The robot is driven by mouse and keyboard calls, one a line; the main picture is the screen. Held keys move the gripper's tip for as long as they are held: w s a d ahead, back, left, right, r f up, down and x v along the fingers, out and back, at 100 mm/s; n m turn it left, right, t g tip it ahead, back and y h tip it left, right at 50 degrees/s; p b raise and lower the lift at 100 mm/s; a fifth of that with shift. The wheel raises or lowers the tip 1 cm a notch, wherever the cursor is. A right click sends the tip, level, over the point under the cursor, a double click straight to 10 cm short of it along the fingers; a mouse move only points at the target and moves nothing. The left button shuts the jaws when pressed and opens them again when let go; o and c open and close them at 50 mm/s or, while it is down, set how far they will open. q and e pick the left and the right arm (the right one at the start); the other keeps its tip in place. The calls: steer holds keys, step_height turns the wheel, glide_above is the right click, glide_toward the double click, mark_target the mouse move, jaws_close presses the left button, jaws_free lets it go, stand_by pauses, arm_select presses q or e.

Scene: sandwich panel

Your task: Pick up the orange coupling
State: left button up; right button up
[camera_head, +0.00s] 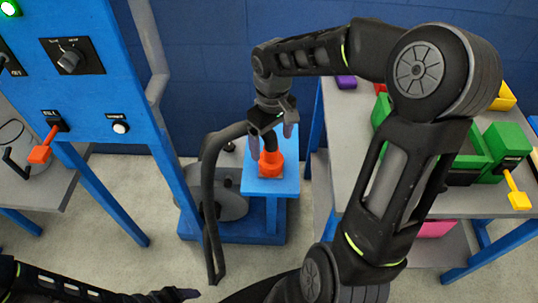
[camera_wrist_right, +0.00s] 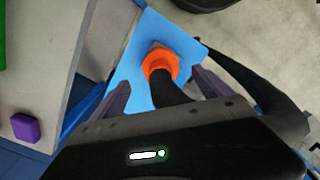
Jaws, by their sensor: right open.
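The orange coupling (camera_head: 271,162) stands upright on a small blue stand (camera_head: 284,184) in the middle of the head view. It also shows in the right wrist view (camera_wrist_right: 161,62), with a black hose (camera_wrist_right: 167,92) coming out of it toward the gripper. My right gripper (camera_head: 271,142) is open just above the coupling, fingers pointing down. In the wrist view its two purple fingers (camera_wrist_right: 161,80) lie on either side of the hose and coupling, with gaps visible. My left gripper (camera_head: 186,294) shows only partly at the bottom left; its opening cannot be made out.
A thick black hose (camera_head: 211,190) loops beside the stand. A blue panel (camera_head: 105,90) with switches and an orange lever (camera_head: 42,150) stands left.

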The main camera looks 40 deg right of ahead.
mark_target(271, 159)
steer(key=shift+w+f, duration=0.1)
steer(key=shift+f, duration=1.3)
step_height(271, 159, down, 5)
steer(key=shift+a+f+p, duration=0.1)
steer(key=shift+p, duration=0.3)
steer(key=shift+c, duration=0.4)
steer(key=c, duration=1.5)
